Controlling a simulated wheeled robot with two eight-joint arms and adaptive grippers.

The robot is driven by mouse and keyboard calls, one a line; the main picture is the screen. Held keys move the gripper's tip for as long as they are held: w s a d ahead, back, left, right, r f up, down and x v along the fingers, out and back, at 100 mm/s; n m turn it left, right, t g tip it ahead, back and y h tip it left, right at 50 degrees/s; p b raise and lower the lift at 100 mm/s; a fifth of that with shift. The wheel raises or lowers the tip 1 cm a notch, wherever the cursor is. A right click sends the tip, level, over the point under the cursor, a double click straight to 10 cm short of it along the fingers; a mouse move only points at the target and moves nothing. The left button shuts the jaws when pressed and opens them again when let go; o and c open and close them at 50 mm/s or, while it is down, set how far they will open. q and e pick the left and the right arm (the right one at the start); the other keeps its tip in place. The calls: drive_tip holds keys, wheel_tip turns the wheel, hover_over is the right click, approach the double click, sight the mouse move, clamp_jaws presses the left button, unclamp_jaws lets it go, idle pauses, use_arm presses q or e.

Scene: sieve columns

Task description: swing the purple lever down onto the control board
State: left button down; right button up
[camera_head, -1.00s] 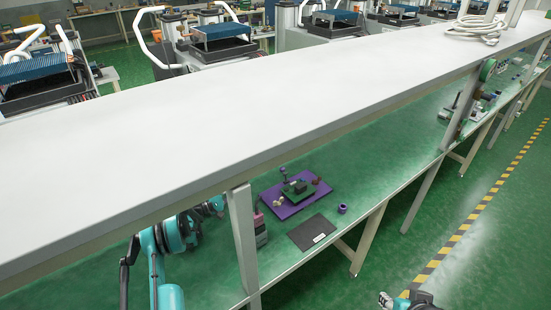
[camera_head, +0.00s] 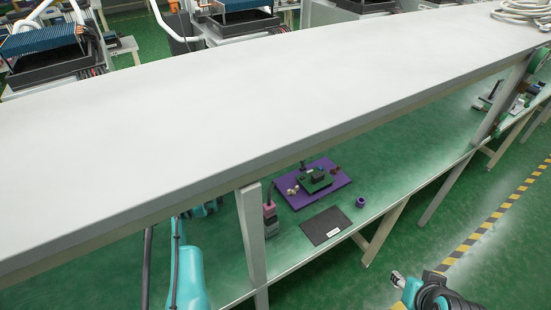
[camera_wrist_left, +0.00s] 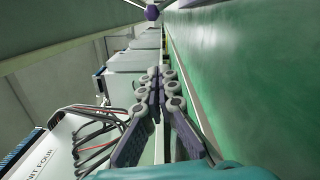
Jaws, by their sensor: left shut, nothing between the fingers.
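A green control board (camera_head: 317,181) sits on a purple plate (camera_head: 325,191) on the green lower surface, beneath the white upper shelf. A dark upright piece (camera_head: 303,166) stands at the board's back edge; I cannot tell whether it is the lever. A small purple round piece (camera_head: 360,202) lies right of the plate. My left arm reaches in behind the shelf post, left of the plate, and its fingertips are hidden in the head view. In the left wrist view my left gripper (camera_wrist_left: 160,76) is shut and empty. My right gripper (camera_head: 398,280) is at the lower right, away from the board.
The white upper shelf (camera_head: 250,90) overhangs the lower surface, and its post (camera_head: 251,235) stands between my left arm and the plate. A dark flat pad (camera_head: 326,226) lies in front of the plate. A pink and grey block (camera_head: 270,217) stands beside the post.

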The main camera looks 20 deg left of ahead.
use_arm(q)
drive_tip(key=b+x, duration=0.1)
drive_tip(key=x, duration=0.3)
drive_tip(key=b+x, duration=0.1)
drive_tip(key=x, duration=0.3)
drive_tip(key=shift+w+d+f+b, duration=0.2)
drive_tip(key=shift+w+d+b, duration=0.05)
drive_tip(key=shift+d+b, duration=0.1)
drive_tip(key=shift+s+d+r+b, duration=0.15)
drive_tip(key=shift+s+d+b, duration=0.1)
drive_tip(key=shift+d, duration=0.3)
drive_tip(key=shift+s+d+r+b, duration=0.2)
drive_tip(key=shift+s+d, duration=0.05)
drive_tip(key=shift+d, duration=0.3)
drive_tip(key=shift+s+d+r+b, duration=0.15)
drive_tip(key=shift+s+d+b, duration=0.1)
drive_tip(key=shift+d, duration=0.35)
use_arm(e)
wheel_tip(320, 180, down, 4)
drive_tip(key=shift+f, duration=0.15)
use_arm(q)
drive_tip(key=shift+d+r, duration=0.1)
drive_tip(key=shift+d, duration=0.1)
use_arm(e)
drive_tip(key=shift+a, duration=0.1)
